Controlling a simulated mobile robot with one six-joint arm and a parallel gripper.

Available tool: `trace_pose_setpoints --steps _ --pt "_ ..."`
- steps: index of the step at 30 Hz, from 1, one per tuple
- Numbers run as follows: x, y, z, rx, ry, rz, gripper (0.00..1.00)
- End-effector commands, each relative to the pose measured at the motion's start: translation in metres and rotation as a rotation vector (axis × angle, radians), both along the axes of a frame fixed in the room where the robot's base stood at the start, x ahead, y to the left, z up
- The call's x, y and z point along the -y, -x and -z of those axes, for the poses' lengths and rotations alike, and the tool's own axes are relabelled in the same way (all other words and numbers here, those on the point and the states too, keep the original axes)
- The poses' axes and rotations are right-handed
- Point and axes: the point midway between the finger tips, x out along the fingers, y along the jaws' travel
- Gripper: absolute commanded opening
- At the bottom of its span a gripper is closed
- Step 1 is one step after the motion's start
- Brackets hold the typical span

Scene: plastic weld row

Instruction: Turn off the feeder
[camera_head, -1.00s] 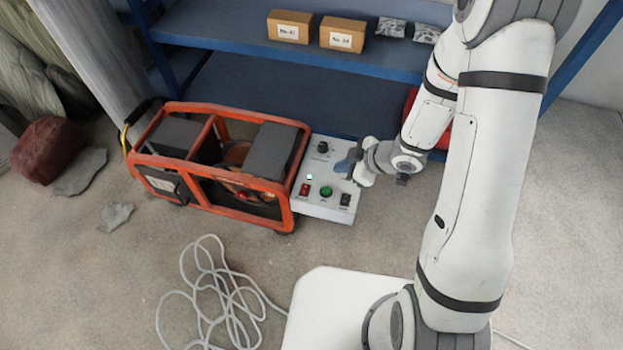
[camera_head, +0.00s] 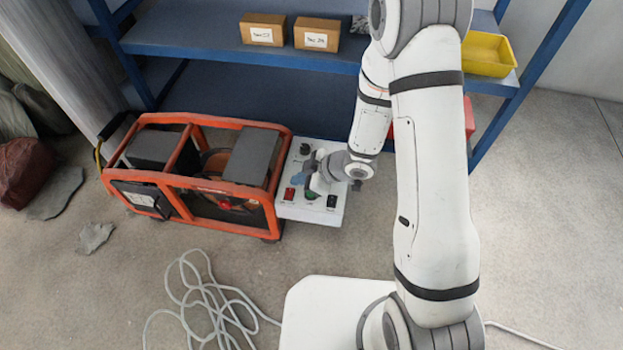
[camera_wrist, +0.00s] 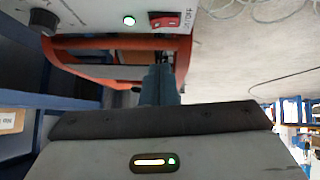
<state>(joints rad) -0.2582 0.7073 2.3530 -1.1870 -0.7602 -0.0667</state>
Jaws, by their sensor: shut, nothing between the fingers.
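The feeder is an orange-framed machine (camera_head: 190,192) on the floor with a white control panel (camera_head: 291,211) at its right end. The panel bears a black knob (camera_head: 305,149), a red switch (camera_head: 290,193), a green button (camera_head: 310,196) and a black switch (camera_head: 331,201). My gripper (camera_head: 312,176) is shut and empty over the panel's middle, just behind the red switch and green button; contact cannot be told. In the wrist view, the shut fingers (camera_wrist: 161,84) show below the red switch (camera_wrist: 165,20), labelled ON/OFF, and a lit green lamp (camera_wrist: 129,20).
A blue shelf (camera_head: 200,38) with cardboard boxes (camera_head: 263,29) and a yellow bin (camera_head: 487,54) stands behind. A red object (camera_head: 470,118) is partly hidden by my arm. A loose white cable (camera_head: 205,299) lies in front of the feeder. Open floor is at the right.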

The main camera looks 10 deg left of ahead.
Motion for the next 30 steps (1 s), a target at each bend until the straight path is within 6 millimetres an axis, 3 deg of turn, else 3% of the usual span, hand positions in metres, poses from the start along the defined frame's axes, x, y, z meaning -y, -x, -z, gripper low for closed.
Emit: trace_pose_setpoints --steps 3,10,25,30 --pt "-0.018 -0.003 0.022 -0.001 0.000 -0.004 0.00" --pt "-0.014 -0.007 0.050 -0.001 0.001 0.001 0.00" --pt "-0.016 -0.007 0.054 -0.002 0.001 -0.003 0.00" --pt "-0.028 -0.002 0.053 -0.044 -0.002 -0.031 0.00"
